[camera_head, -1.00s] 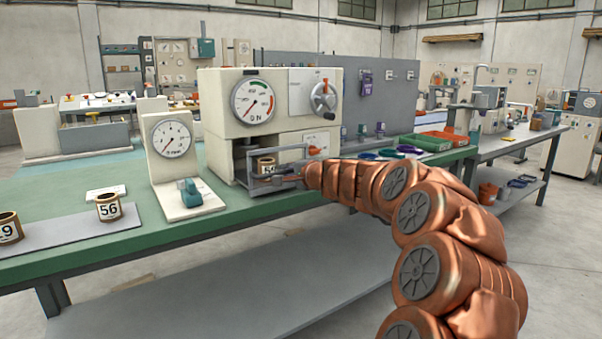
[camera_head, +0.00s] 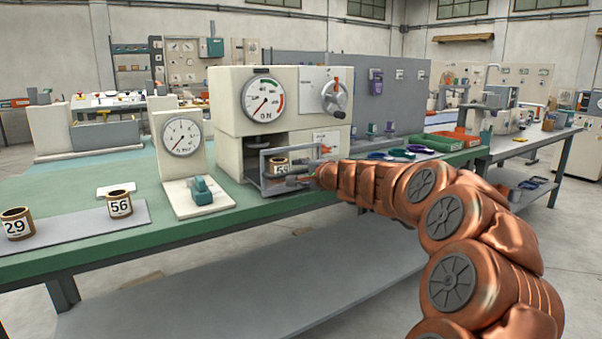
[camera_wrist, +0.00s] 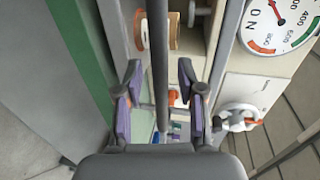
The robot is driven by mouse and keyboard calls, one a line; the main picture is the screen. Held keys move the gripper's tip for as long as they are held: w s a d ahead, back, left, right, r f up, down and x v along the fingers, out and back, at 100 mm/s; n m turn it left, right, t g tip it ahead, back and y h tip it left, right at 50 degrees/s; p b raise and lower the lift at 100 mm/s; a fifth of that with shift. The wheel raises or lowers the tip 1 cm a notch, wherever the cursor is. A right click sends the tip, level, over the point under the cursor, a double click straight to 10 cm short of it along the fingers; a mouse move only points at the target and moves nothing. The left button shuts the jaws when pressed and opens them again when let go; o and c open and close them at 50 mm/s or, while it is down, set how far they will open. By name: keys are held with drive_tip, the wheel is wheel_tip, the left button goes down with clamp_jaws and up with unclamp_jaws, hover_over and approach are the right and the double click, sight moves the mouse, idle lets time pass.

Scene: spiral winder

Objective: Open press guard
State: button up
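The press (camera_head: 230,118) is a cream machine with a round gauge and a handwheel, standing on the green bench. Its guard (camera_head: 263,172), a grey frame with a clear pane, stands in front of the lower opening. A brown ring marked 59 (camera_head: 279,163) shows behind it. My gripper (camera_head: 304,181) is at the guard's right side, its fingers partly hidden in the head view. In the wrist view my gripper (camera_wrist: 160,98) has its two fingers apart, one on each side of a dark grey guard bar (camera_wrist: 158,50). Gaps show between bar and fingers.
A smaller gauge stand (camera_head: 182,150) with a teal clamp is left of the press. Brown rings marked 56 (camera_head: 120,204) and 29 (camera_head: 17,224) stand on a grey mat (camera_head: 75,232). Green (camera_head: 430,144) and red trays lie to the right. Open floor lies before the bench.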

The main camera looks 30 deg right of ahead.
drive_tip(key=v, duration=1.2)
idle(0.6)
drive_tip(key=a+r+n+g+y+p, duration=0.25)
drive_tip(key=a+n+y+p, duration=0.35)
drive_tip(key=a, duration=0.9)
drive_tip(key=s+a+n+g+p, duration=0.3)
drive_tip(key=s+a+p, duration=0.1)
drive_tip(key=a, duration=0.3)
drive_tip(key=s+a+n+g+p, duration=0.2)
drive_tip(key=s+a+p, duration=0.25)
drive_tip(key=a, duration=0.25)
drive_tip(key=s+a+n+g+h+p, duration=0.3)
drive_tip(key=s+n+g+p, duration=0.4)
drive_tip(key=s+p, duration=0.85)
drive_tip(key=s+d+r+g+h, duration=0.1)
drive_tip(key=s+d+g+h, duration=0.1)
drive_tip(key=s, duration=0.9)
drive_tip(key=shift+s+d+g+h, duration=0.25)
drive_tip(key=shift+d+g+h, duration=0.2)
drive_tip(key=shift+d, duration=0.75)
